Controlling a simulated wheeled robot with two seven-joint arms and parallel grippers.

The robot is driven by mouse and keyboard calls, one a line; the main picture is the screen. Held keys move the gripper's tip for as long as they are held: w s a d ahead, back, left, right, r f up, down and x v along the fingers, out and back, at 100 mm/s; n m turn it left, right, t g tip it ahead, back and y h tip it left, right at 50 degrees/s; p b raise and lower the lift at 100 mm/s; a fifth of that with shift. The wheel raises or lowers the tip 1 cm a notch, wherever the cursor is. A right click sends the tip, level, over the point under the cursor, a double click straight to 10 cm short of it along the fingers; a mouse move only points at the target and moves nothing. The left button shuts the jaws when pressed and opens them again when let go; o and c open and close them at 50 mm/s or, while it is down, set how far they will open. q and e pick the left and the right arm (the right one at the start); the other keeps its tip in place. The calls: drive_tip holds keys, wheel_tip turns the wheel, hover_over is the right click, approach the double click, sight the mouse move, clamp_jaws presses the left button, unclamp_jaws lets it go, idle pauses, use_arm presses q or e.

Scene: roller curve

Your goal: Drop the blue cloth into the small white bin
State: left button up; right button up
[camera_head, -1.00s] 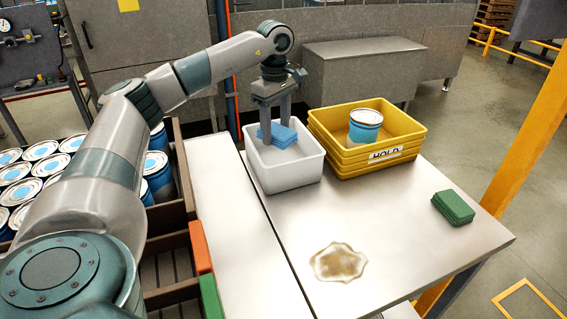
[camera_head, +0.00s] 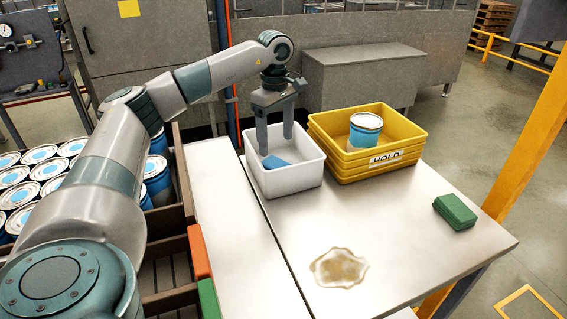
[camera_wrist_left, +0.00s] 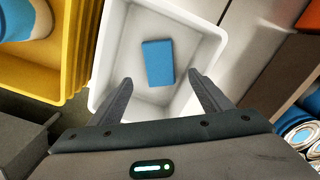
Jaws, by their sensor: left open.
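The blue cloth (camera_head: 275,162) lies folded on the floor of the small white bin (camera_head: 297,182). In the left wrist view the cloth (camera_wrist_left: 158,62) is flat inside the bin (camera_wrist_left: 212,48), apart from the fingers. My left gripper (camera_head: 275,147) is open and empty above the bin, its fingers pointing down over it. In the left wrist view the two fingertips (camera_wrist_left: 160,80) stand wide apart on either side of the cloth. My right gripper is not in view.
A yellow bin stack labelled HOLD (camera_head: 397,155) with a can (camera_head: 365,130) stands right of the white bin. A folded green cloth (camera_head: 455,211) lies on the table's right side. A brown spill (camera_head: 339,267) marks the front. A crate of cans (camera_head: 40,175) is at left.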

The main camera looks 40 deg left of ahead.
use_arm(q)
wheel_tip(320, 180, up, 17)
drive_tip(key=shift+r+b, duration=0.15)
drive_tip(key=shift+b, duration=0.2)
idle(0.6)
idle(0.7)
